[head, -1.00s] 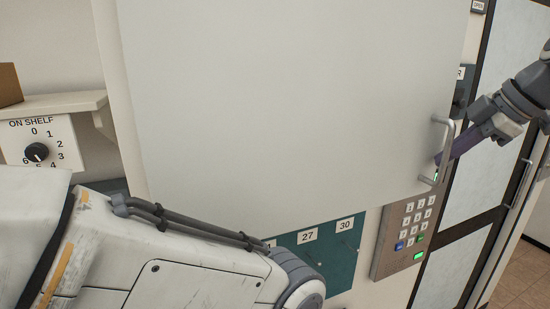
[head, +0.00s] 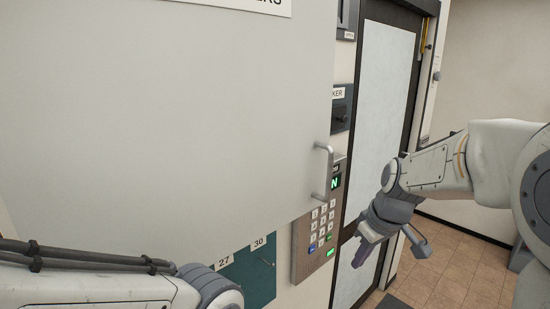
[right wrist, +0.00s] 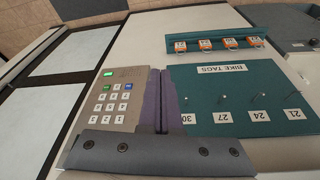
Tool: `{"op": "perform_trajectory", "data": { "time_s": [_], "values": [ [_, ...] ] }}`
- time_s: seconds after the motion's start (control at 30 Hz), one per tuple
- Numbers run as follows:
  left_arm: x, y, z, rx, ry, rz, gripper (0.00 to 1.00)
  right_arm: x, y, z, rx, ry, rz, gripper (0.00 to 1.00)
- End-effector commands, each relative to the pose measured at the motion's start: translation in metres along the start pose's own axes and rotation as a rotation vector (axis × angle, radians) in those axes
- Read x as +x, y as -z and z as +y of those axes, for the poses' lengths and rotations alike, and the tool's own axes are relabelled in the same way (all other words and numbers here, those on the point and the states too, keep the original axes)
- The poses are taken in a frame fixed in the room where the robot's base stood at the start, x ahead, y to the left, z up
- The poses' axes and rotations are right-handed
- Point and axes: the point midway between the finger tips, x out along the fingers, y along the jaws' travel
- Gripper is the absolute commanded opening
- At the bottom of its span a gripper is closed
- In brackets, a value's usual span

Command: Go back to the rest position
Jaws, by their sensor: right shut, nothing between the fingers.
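My right gripper (head: 364,249) is in the head view, right of the keypad and in front of the dark-framed door, clear of both. Its purple fingers are shut with nothing between them, and they also show in the right wrist view (right wrist: 159,100). My left arm crosses the lower left of the head view; its gripper is out of the frame. The large pale panel door (head: 160,110) with a metal handle (head: 325,172) fills the left of the head view. My right gripper is apart from that handle.
The keypad (head: 317,235) has green lights on. A teal board (head: 250,272) with numbered hooks is partly hidden by the panel; the right wrist view shows orange tags (right wrist: 205,45) on a rack. The dark-framed door (head: 378,110) stands right of the keypad. Tiled floor (head: 450,275) is open at right.

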Motion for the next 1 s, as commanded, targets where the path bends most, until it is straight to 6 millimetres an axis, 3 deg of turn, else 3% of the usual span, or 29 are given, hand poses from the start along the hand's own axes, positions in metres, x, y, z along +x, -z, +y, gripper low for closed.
{"op": "perform_trajectory", "data": {
  "time_s": [0.1,0.4,0.5,0.73,1.0],
  "values": [
    [0.0,0.0,0.0,0.0,0.0,0.0,0.0,0.031,-0.043,-0.02,0.172,-0.042,-0.048,0.0],
    [0.0,0.0,0.0,0.0,0.0,0.0,0.0,0.072,-0.128,-0.062,0.474,-0.11,-0.078,0.0],
    [0.031,-0.002,-0.002,0.0,0.0,0.0,0.0,0.095,-0.129,-0.085,0.416,-0.085,-0.084,0.0],
    [0.085,-0.005,-0.006,-0.001,0.0,0.0,0.0,0.129,-0.143,-0.144,0.245,-0.015,-0.131,0.0],
    [0.161,-0.009,-0.011,-0.003,0.0,0.0,0.0,0.166,-0.189,-0.223,-0.014,0.081,-0.21,0.0]
  ]
}}
